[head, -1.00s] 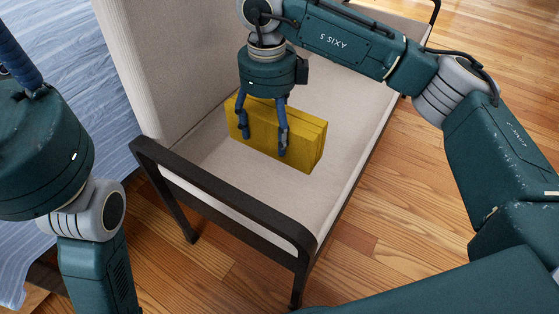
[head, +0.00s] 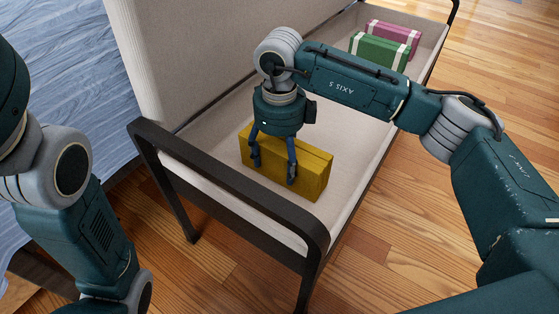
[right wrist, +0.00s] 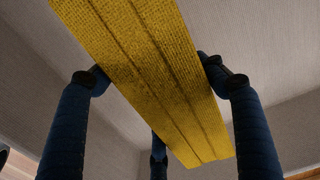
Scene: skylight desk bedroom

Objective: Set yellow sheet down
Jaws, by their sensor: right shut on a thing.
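The yellow sheet (head: 314,172) is a folded, thick rectangular block with layered folds. It stands on its long edge at the near end of the pale bench seat (head: 228,164), close to the dark armrest. I cannot tell whether its bottom touches the seat. My right gripper (head: 273,174) is above it with fingers pointing down, shut on it. In the right wrist view, the sheet (right wrist: 150,75) runs between the blue fingers, with pale upholstery behind. My left arm shows at the left edge of the head view; its gripper is out of the picture.
A green folded bundle (head: 378,52) and a pink one (head: 393,34), both with white bands, lie at the bench's far end. The dark armrest (head: 235,192) borders the near end. The seat's middle is bare. A blue-covered bed (head: 65,90) is at left.

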